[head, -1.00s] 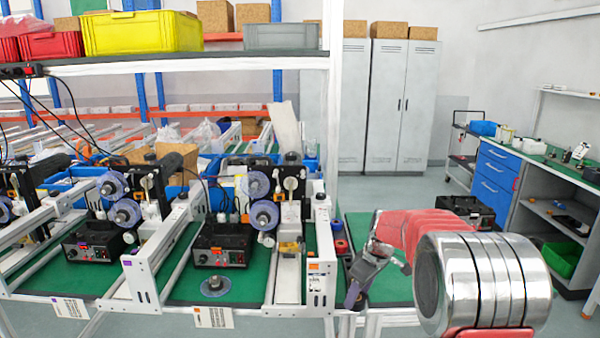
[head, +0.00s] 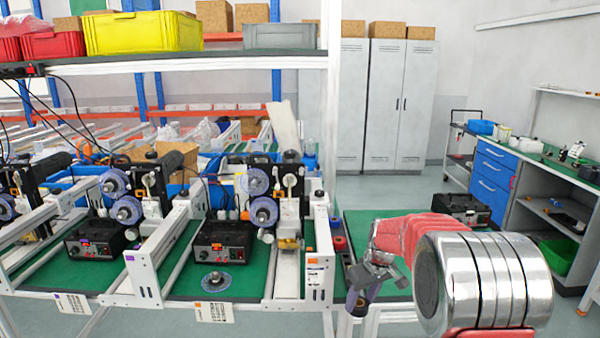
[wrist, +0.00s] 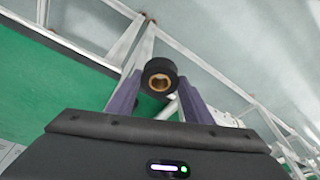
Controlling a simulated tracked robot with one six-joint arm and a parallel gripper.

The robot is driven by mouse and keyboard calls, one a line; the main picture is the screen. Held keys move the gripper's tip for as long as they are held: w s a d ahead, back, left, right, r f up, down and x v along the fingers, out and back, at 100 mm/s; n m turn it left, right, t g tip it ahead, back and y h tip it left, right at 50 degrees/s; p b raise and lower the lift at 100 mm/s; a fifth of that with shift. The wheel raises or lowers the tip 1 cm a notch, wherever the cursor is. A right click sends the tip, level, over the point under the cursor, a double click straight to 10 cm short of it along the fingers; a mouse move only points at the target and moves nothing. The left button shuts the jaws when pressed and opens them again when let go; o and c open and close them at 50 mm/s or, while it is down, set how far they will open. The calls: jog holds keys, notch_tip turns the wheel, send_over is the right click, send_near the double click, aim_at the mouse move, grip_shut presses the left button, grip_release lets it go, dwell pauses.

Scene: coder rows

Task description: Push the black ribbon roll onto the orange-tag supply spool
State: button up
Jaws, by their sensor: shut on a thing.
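My gripper (head: 361,299) hangs low at the front edge of the bench, right of the stations. In the wrist view, its two purple fingers are shut on the black ribbon roll (wrist: 160,67), whose tan core faces the camera. In the head view the roll is small, dark and hard to make out between the fingers. The orange-tag station has an orange-marked card (head: 214,312) at its front. It has an upper spool (head: 256,181) and a lower spool (head: 263,212); I cannot tell which is the supply spool. The roll is well apart from both.
A white end panel (head: 319,262) stands between my gripper and the orange-tag spools. A black control box (head: 222,241) and a flat disc (head: 216,281) sit on the green mat below them. A purple-tag station stands to the left. A blue-drawer bench (head: 495,170) is at the right.

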jog(key=s+a+m+h, duration=0.1)
jog(key=s+m, duration=0.4)
jog(key=s, duration=0.5)
jog(key=shift+a+f, duration=0.2)
jog(key=shift+f, duration=0.05)
jog(key=d, duration=0.7)
dwell(0.6)
